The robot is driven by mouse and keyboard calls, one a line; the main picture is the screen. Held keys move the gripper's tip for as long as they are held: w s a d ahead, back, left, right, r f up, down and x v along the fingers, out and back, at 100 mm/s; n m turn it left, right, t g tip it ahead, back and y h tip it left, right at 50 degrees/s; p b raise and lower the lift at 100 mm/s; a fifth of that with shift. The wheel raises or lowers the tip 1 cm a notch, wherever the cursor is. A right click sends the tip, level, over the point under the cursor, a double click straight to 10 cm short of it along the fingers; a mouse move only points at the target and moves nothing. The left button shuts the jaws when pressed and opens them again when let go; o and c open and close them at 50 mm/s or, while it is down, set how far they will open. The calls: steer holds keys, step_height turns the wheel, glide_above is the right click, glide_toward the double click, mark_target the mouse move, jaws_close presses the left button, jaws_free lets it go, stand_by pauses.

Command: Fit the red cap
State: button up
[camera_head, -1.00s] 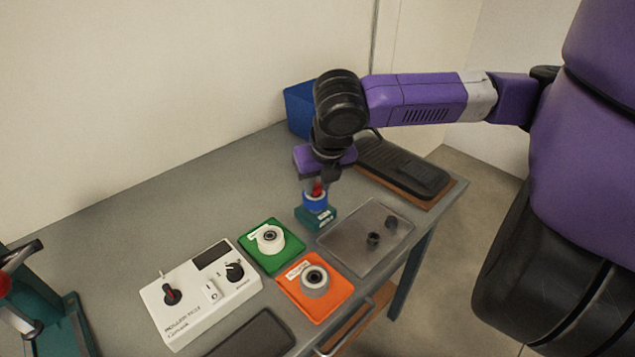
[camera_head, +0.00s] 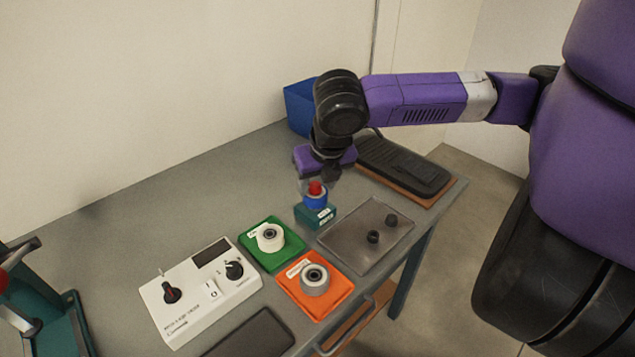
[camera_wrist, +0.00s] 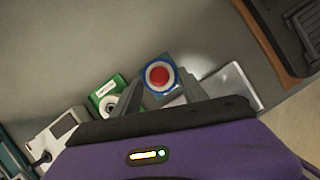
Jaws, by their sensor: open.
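The red cap (camera_head: 316,188) sits on top of a blue cylindrical part, which stands on a small teal block (camera_head: 316,217) on the bench. From above, in the wrist view, the red cap (camera_wrist: 159,77) looks centred within a pale ring and the blue part around it. My gripper (camera_head: 318,176) is open and empty, above and just behind the cap, apart from it. In the wrist view its two fingers (camera_wrist: 160,100) show on either side, below the cap. Whether the cap is fully seated cannot be told.
A grey tray (camera_head: 350,252) with two dark knobs lies right of the block. A green pad (camera_head: 291,251) and an orange pad (camera_head: 320,309) each hold a roller. A white control box (camera_head: 184,314) is front left.

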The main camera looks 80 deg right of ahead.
steer(key=v, duration=0.7)
steer(key=shift+r, duration=0.4)
steer(key=shift+s, duration=0.1)
